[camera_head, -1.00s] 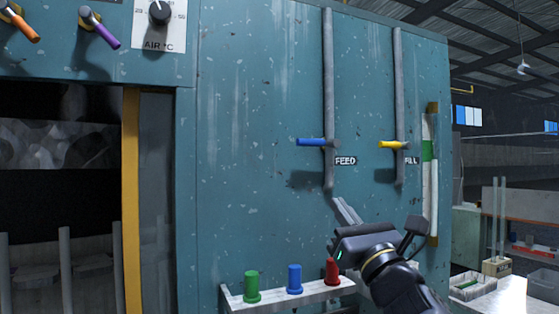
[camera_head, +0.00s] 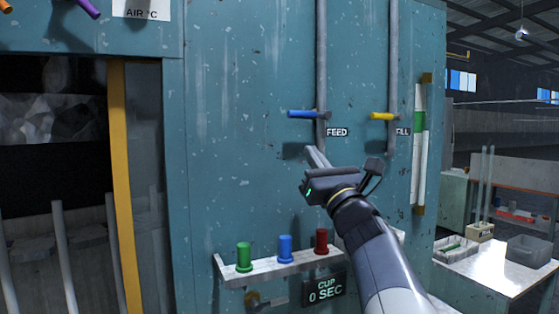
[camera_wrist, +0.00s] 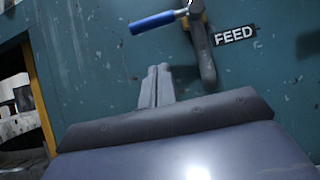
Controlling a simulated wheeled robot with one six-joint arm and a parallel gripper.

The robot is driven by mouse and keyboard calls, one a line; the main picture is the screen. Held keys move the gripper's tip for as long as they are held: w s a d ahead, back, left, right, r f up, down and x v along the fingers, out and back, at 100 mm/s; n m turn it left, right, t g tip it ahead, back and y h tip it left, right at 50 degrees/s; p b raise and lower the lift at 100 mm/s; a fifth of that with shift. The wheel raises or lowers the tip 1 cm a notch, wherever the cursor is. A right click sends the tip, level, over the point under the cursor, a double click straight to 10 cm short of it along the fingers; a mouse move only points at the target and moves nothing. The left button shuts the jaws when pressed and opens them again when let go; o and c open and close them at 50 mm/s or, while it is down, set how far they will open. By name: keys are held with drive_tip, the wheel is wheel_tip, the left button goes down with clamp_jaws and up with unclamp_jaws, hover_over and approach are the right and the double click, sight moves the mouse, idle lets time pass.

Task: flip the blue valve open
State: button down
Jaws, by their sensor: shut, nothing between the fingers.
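The blue valve handle (camera_head: 304,114) sticks out to the left from a grey vertical pipe (camera_head: 322,60), beside the FEED label (camera_head: 337,132). It lies about level. In the wrist view the blue handle (camera_wrist: 153,22) is at the top, with the pipe's lower end (camera_wrist: 206,65) to its right. My gripper (camera_head: 312,154) is just below the handle in the head view, apart from it. In the wrist view the fingers of my gripper (camera_wrist: 155,72) are shut together and empty, pointing at the panel below the handle.
A yellow valve handle (camera_head: 383,116) sits on a second pipe to the right, by the FILL label (camera_head: 402,132). Below, a shelf (camera_head: 265,275) carries green (camera_head: 244,257), blue (camera_head: 285,249) and red (camera_head: 321,242) pegs. The panel left of the blue handle is clear.

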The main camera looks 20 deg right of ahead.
sight(307, 115)
drive_tip(key=w+r+p, duration=0.2)
drive_tip(key=r, duration=0.1)
drive_tip(key=r+p, duration=0.1)
drive_tip(key=r, duration=0.1)
drive_tip(key=shift+w+r, duration=0.15)
drive_tip(key=shift+w, duration=0.25)
drive_tip(key=shift+a+m+h+b, duration=0.1)
drive_tip(key=shift+m+h+b, duration=0.2)
drive_tip(key=shift+m+h, duration=0.15)
